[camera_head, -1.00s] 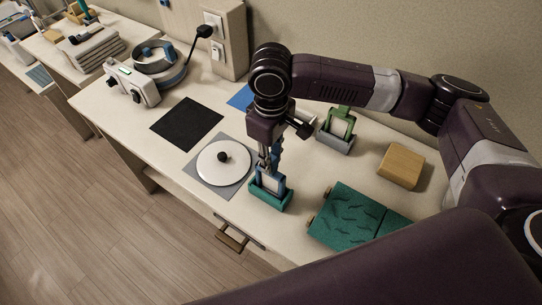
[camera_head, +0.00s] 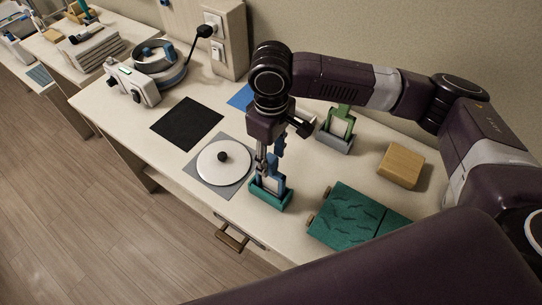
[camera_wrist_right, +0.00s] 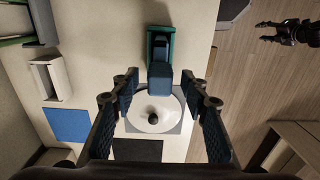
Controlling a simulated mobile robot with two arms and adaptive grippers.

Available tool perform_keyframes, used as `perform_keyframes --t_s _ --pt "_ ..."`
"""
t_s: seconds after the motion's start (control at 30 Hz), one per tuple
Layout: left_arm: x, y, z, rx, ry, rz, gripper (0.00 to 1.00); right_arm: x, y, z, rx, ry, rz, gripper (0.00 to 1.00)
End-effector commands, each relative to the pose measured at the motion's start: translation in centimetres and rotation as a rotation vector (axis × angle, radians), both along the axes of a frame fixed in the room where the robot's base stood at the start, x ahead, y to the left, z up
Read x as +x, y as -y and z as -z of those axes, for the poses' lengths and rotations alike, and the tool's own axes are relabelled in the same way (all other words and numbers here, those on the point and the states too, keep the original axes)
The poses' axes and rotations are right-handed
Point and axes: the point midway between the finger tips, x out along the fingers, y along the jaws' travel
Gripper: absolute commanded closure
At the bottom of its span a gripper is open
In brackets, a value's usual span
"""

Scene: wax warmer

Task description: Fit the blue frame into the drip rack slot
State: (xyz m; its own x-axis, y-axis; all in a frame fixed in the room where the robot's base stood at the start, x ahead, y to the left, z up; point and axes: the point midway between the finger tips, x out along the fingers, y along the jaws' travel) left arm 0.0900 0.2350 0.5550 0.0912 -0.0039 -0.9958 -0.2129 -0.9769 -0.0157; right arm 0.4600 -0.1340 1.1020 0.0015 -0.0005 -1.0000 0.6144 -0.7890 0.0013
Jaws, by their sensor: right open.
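The blue frame (camera_head: 268,184) stands upright in a teal rack (camera_head: 271,199) near the table's front edge. In the right wrist view, its blue top (camera_wrist_right: 160,77) shows at the near end of the teal rack (camera_wrist_right: 150,45). My right gripper (camera_head: 268,160) is directly above, pointing down, with its fingers (camera_wrist_right: 160,105) spread apart on either side of the frame's top. The fingers partly hide the frame, so I cannot tell how deep it sits. My left gripper (camera_wrist_right: 278,31) shows in the right wrist view, away over the floor, its fingers apart.
A white disc with a black knob (camera_head: 222,158) lies left of the rack. A green frame (camera_head: 341,123) stands in a grey rack (camera_head: 335,141) behind. A wooden block (camera_head: 401,165) and a teal patterned mat (camera_head: 345,215) are at right. A black mat (camera_head: 187,123) lies farther left.

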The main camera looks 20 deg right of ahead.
Motion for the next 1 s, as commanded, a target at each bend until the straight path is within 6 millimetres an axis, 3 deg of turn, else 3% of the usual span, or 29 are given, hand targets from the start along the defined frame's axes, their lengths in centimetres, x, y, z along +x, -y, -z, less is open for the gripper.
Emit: perform_keyframes --t_s 0.53,1.0 --pt "0.0 0.0 -1.3 0.0 0.0 0.0 0.58 0.0 -0.1 -2.4 0.001 0.001 -0.001 0.59" --pt "0.0 0.0 -1.2 0.0 0.0 0.0 0.58 0.0 -0.1 -4.2 0.001 0.001 -0.001 0.59"
